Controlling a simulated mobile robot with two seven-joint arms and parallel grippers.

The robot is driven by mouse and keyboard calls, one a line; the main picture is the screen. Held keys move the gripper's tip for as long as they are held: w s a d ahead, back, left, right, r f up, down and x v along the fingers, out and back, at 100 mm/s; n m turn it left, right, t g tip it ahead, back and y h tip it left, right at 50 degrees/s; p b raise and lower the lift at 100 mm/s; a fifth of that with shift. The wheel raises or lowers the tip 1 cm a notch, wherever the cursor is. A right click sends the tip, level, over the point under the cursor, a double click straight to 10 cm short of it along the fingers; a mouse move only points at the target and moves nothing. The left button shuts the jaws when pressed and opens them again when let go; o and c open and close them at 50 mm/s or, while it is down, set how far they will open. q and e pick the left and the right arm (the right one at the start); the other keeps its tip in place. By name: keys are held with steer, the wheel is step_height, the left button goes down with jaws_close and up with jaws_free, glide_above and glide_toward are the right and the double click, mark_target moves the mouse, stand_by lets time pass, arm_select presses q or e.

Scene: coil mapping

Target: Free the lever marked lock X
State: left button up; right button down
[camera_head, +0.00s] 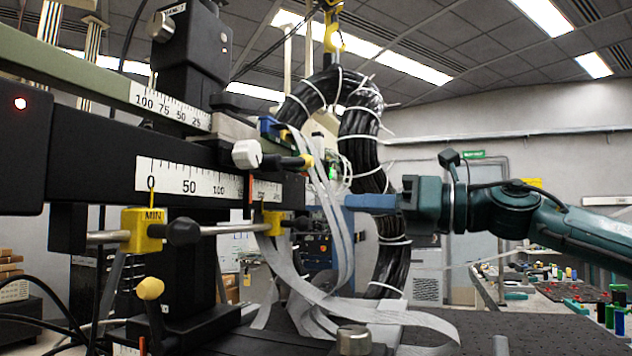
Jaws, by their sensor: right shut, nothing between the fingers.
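No marking "lock X" is legible in the head view, so I cannot tell which lever carries it. A short lever with a white knob (247,154) and a yellow-tipped black rod sits at the upper scale. A yellow-knobbed lever (150,288) stands lower left, under the yellow MIN stop block (138,231). My right gripper (350,202) comes in from the right with its blue fingers shut and empty. Its tips are beside the grey ribbon cables, right of the scaled rail; whether they touch is unclear. My left gripper is not in view.
The lower ruler rail (215,178) and upper ruler rail (170,105) cross the left side. Grey ribbon cables (340,235) and a thick black cable bundle (360,140) hang near my right gripper. A round metal knob (354,340) stands on the dark perforated table (490,330).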

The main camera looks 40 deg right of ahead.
mark_target(290, 162)
steer(key=shift+s+a+r, duration=0.1)
stand_by(0.3)
steer(key=p+x, duration=0.4)
steer(key=x, duration=0.5)
steer(key=shift+w+a, duration=0.1)
steer(key=shift+w, duration=0.15)
steer(key=shift+w+a+r, duration=0.15)
steer(key=shift+w, duration=0.2)
steer(key=shift+s+d+r+p, duration=0.2)
steer(key=shift+d+r+p, duration=0.15)
steer(key=shift+r, duration=0.25)
steer(key=shift+s+d+r+p, duration=0.2)
steer(key=shift+d+r+p, duration=0.1)
steer(key=shift+r, duration=0.35)
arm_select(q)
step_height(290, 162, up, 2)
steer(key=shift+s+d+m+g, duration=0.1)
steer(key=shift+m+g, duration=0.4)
arm_select(e)
steer(key=shift+s+d+r, duration=0.15)
steer(key=shift+d+r, duration=0.05)
steer(key=shift+r, duration=0.2)
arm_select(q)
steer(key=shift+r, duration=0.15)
arm_select(e)
steer(key=shift+d, duration=0.1)
